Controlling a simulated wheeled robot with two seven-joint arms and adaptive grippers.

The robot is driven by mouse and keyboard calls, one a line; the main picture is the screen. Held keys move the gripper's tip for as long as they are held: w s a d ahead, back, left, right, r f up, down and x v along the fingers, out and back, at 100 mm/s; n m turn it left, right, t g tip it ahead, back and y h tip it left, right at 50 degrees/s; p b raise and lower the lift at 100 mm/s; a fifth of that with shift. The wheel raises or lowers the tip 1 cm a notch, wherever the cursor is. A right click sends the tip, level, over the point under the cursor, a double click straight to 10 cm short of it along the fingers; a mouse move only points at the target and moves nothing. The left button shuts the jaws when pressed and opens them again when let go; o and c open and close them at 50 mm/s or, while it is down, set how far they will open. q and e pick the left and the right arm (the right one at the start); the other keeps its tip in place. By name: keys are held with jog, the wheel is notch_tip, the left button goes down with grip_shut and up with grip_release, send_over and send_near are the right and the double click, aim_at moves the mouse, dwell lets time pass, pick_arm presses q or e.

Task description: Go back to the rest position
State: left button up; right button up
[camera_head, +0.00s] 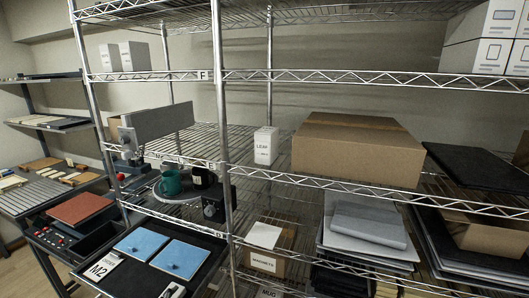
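Neither of my grippers shows in the head view, and no part of my arms can be made out. A green mug (171,182) stands on a round grey plate (180,197) at the press on the left part of the wire shelf. A dark mug-like thing (203,178) is just to its right, partly in shadow. The press has a wide grey upper part (158,122) and a black box with a knob (215,206) at its right, partly behind the shelf post.
A wire shelf rack (300,78) fills the middle and right. It holds a cardboard box (355,148), a small white box (265,146) and stacked grey sheets (365,228). In front at lower left is a black tray (130,268) with blue pads (180,258). A red pad (80,208) lies farther left.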

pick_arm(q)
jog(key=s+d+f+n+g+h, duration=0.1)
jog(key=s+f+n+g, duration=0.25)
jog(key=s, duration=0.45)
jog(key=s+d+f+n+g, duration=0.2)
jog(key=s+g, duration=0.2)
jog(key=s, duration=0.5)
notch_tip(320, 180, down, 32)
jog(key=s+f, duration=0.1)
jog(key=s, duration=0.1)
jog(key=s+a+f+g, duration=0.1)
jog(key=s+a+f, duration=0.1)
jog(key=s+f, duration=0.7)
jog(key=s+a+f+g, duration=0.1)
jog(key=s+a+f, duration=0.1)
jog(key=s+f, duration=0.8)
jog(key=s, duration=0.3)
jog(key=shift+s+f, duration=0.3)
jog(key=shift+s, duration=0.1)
